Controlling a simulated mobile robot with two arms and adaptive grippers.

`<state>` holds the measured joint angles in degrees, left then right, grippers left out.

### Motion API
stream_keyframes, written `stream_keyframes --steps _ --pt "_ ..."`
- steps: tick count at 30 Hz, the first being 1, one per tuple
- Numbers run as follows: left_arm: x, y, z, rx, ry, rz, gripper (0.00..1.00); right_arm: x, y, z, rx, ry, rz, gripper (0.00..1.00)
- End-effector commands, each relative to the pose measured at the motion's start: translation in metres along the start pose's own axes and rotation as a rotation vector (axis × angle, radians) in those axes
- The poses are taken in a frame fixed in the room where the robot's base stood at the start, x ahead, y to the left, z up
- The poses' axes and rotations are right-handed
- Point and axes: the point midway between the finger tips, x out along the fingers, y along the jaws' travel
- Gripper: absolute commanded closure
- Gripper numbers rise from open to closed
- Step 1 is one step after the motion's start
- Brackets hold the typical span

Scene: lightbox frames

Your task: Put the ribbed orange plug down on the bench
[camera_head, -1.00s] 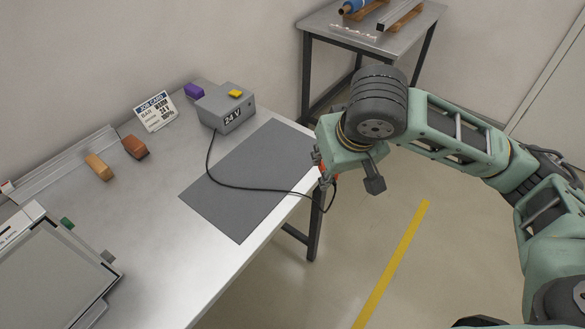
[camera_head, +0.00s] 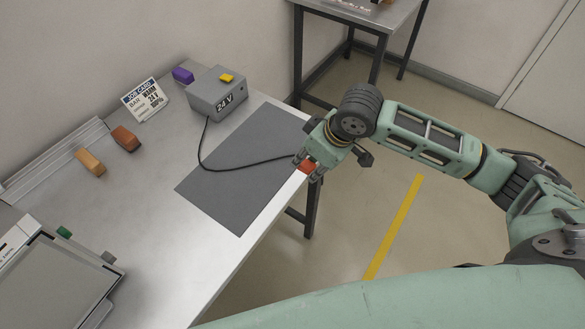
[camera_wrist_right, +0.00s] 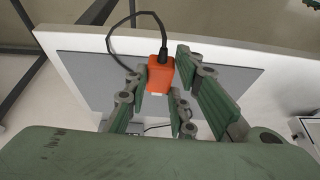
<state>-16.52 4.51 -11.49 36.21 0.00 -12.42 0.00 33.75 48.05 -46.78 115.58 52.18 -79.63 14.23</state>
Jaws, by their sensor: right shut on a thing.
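My right gripper (camera_head: 302,164) is at the bench's right edge, beside the right side of the grey mat. It is shut on the ribbed orange plug (camera_head: 308,167), which shows partly between the fingers. In the right wrist view the orange plug (camera_wrist_right: 160,78) is seen with a black cable at one end and the green fingers around it. Whether the plug touches the bench (camera_head: 150,209) is hard to tell. The cable runs across the mat to the grey 24 V box (camera_head: 217,94). My left gripper is not in view.
The grey mat (camera_head: 240,185) is bare apart from the cable. An orange block (camera_head: 90,162) and a brown block (camera_head: 126,139) lie to the left, near a job card (camera_head: 144,100) and a purple block (camera_head: 183,75). A flat panel device (camera_head: 50,280) sits front left.

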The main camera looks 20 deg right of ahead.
Motion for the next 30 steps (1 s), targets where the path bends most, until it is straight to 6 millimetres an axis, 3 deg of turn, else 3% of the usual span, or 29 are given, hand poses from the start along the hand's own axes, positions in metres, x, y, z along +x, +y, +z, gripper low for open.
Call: stream_keyframes --steps 4,9,13,19,30 --pt "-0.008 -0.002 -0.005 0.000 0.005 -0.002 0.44 0.025 -0.006 -0.022 0.001 0.001 -0.002 1.00" --pt "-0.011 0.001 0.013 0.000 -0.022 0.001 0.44 0.040 -0.008 -0.033 0.001 0.001 0.000 1.00" --pt "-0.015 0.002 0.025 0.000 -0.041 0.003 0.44 0.051 -0.008 -0.029 0.002 -0.004 0.000 1.00" --pt "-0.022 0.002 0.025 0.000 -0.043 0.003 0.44 0.076 -0.009 -0.019 0.001 -0.002 0.000 1.00" --pt "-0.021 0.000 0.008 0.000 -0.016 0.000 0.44 0.081 -0.008 -0.017 0.001 0.001 0.001 1.00"
